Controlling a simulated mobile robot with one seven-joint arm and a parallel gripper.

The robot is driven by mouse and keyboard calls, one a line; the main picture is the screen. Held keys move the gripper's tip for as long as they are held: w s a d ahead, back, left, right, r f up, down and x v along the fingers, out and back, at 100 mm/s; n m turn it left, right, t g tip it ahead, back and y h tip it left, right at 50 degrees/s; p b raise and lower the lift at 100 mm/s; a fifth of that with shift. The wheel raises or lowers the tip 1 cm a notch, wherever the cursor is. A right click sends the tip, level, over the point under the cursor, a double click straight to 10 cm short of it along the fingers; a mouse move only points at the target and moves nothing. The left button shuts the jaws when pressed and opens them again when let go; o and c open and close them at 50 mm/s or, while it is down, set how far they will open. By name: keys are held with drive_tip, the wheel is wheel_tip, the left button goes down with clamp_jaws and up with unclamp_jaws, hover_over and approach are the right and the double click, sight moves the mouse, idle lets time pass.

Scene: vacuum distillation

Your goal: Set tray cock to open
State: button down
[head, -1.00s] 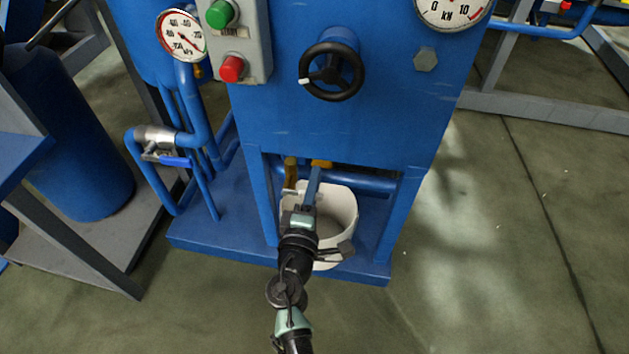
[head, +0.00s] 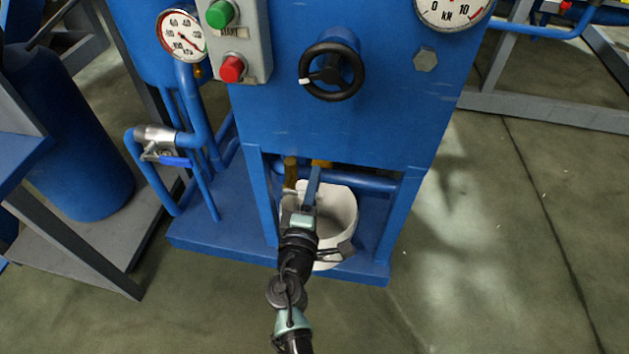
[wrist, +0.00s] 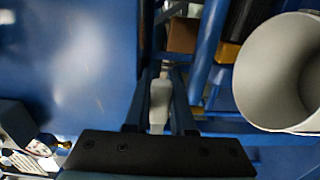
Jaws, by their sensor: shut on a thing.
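The tray cock shows as a brass body (head: 290,170) under the blue press frame, at the back left of the white bucket. In the wrist view its brownish body (wrist: 183,36) is beyond the fingers. A pale grey lever (wrist: 159,101) lies between the two blue fingers of my gripper (wrist: 160,98), and they are shut on it. In the head view my gripper (head: 306,190) reaches in over the bucket. My wrist hides part of the cock and lever there, so the exact lever angle is hard to tell.
The white bucket (head: 340,212) stands on the blue base just right of my gripper; it also shows in the wrist view (wrist: 262,75). Blue legs (head: 400,215) flank the opening. A black handwheel (head: 331,72) is above. A blue-handled valve (head: 172,161) is at left.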

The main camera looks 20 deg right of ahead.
sight(292, 149)
drive_tip(key=shift+r, duration=0.1)
drive_tip(key=r+n+p, duration=0.1)
drive_tip(key=n, duration=0.1)
drive_tip(key=r+n+p, duration=0.1)
drive_tip(key=n+p, duration=0.1)
drive_tip(key=n, duration=0.1)
drive_tip(key=a+r+n+p, duration=0.1)
drive_tip(key=n, duration=0.2)
drive_tip(key=shift+w+r+p, duration=0.25)
drive_tip(key=shift+w+p, duration=0.1)
drive_tip(key=n+p, duration=0.1)
drive_tip(key=n, duration=0.1)
drive_tip(key=a+r+n+p, duration=0.1)
drive_tip(key=w+n, duration=0.1)
drive_tip(key=n, duration=0.1)
drive_tip(key=shift+a+r+n+p, duration=0.2)
drive_tip(key=shift+a+n+p, duration=0.1)
drive_tip(key=shift+a+p, duration=0.1)
drive_tip(key=shift+w+a+n+p, duration=0.3)
drive_tip(key=shift+a+n+p, duration=0.1)
drive_tip(key=shift+n, duration=0.6)
drive_tip(key=shift+w+a+n+p, duration=0.3)
drive_tip(key=shift+n+p, duration=0.1)
drive_tip(key=shift+n, duration=0.6)
drive_tip(key=c, duration=0.8)
unclamp_jaws()
drive_tip(key=shift+o, duration=0.2)
